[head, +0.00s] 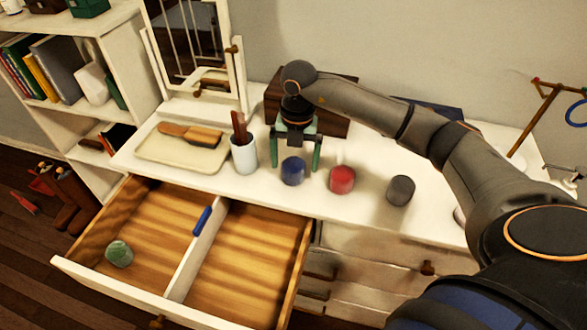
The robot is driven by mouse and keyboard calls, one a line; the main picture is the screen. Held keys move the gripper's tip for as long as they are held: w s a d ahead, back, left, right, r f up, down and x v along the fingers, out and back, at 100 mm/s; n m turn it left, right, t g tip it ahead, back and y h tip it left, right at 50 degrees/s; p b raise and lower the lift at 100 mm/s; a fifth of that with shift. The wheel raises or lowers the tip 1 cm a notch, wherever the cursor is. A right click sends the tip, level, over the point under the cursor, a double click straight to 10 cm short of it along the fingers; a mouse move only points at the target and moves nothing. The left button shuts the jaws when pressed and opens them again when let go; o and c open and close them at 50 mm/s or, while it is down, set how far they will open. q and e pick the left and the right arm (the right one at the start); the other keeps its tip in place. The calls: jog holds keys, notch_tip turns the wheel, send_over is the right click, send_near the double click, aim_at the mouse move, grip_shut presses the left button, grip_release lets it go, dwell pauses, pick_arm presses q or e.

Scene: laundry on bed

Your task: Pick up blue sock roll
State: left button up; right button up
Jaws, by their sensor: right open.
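The blue sock roll (293,171) stands on the white dresser top (265,196), left of a red sock roll (342,179) and a grey sock roll (400,190). My right gripper (296,165) is open, its two green fingers pointing down just above and behind the blue roll. One finger shows on each side of it in the picture; I cannot tell whether they touch it. A green sock roll (119,254) lies in the left compartment of the open drawer (120,290). My left gripper is not in view.
A white cup (244,156) with a brown-handled item stands close left of my right gripper. A tray (170,154) with brushes, a mirror (190,45) and a brown box (335,122) are on the dresser. The drawer's right compartment (245,265) is empty.

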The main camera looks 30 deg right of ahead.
aim_at(294, 162)
notch_tip(294, 162, down, 3)
jog(key=shift+w+a+f, duration=0.1)
jog(key=shift+w+f, duration=0.05)
jog(key=c, duration=1.4)
